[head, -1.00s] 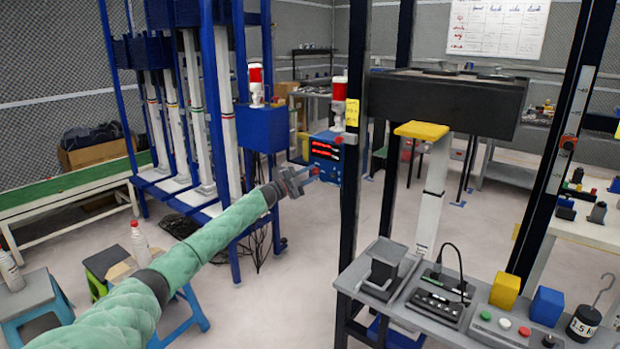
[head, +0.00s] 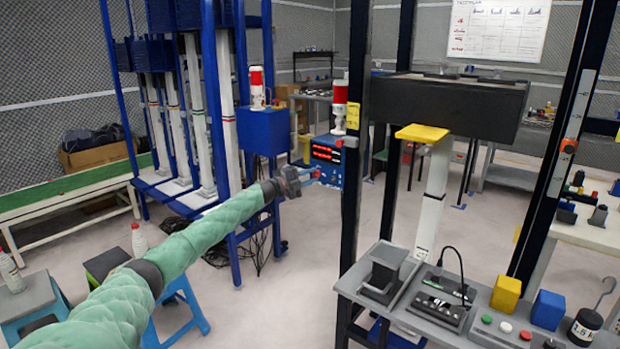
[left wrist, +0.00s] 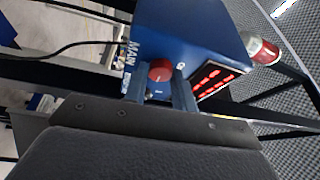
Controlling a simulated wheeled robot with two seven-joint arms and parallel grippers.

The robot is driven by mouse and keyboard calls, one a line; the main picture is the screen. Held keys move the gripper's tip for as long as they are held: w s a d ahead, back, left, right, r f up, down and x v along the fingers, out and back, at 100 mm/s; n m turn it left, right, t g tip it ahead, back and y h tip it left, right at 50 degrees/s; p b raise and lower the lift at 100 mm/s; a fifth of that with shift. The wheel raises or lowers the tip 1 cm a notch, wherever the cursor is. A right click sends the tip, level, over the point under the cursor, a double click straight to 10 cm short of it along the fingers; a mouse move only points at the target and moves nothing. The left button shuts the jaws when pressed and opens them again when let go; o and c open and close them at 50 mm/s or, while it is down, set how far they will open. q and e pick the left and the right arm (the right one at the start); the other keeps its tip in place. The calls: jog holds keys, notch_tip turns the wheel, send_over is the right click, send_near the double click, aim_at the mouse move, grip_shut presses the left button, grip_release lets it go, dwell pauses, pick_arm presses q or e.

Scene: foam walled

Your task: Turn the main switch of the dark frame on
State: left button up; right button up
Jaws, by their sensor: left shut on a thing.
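The dark frame (head: 355,110) stands right of centre in the head view. Its blue control box (head: 328,152), with lit red digits, is fixed to the near left post. In the left wrist view the box (left wrist: 190,38) carries a "MAIN" label and a red rotary knob (left wrist: 160,70), the main switch. My left gripper (head: 315,174) reaches the box from the left. In the left wrist view its fingers (left wrist: 160,85) stand on either side of the red knob, shut on it. The fingers partly cover the knob and its markings, so its setting cannot be read. My right gripper is not in view.
A red-and-white beacon (head: 340,105) stands above the box. A blue frame (head: 230,130) with a similar beacon is at the left. A bench (head: 400,310) with button panels stands at front right. Stools (head: 180,300) stand at lower left. Open floor lies between.

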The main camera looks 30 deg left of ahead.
pick_arm(q)
jog(key=o, duration=1)
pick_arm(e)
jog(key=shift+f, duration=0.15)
pick_arm(q)
jog(key=shift+s+a+f, duration=0.15)
jog(key=shift+s+a, duration=0.05)
jog(key=shift+s, duration=0.2)
jog(key=b+v, duration=0.1)
jog(key=v, duration=0.5)
jog(key=shift+s+a+b, duration=0.15)
jog(key=shift+s+b, duration=0.25)
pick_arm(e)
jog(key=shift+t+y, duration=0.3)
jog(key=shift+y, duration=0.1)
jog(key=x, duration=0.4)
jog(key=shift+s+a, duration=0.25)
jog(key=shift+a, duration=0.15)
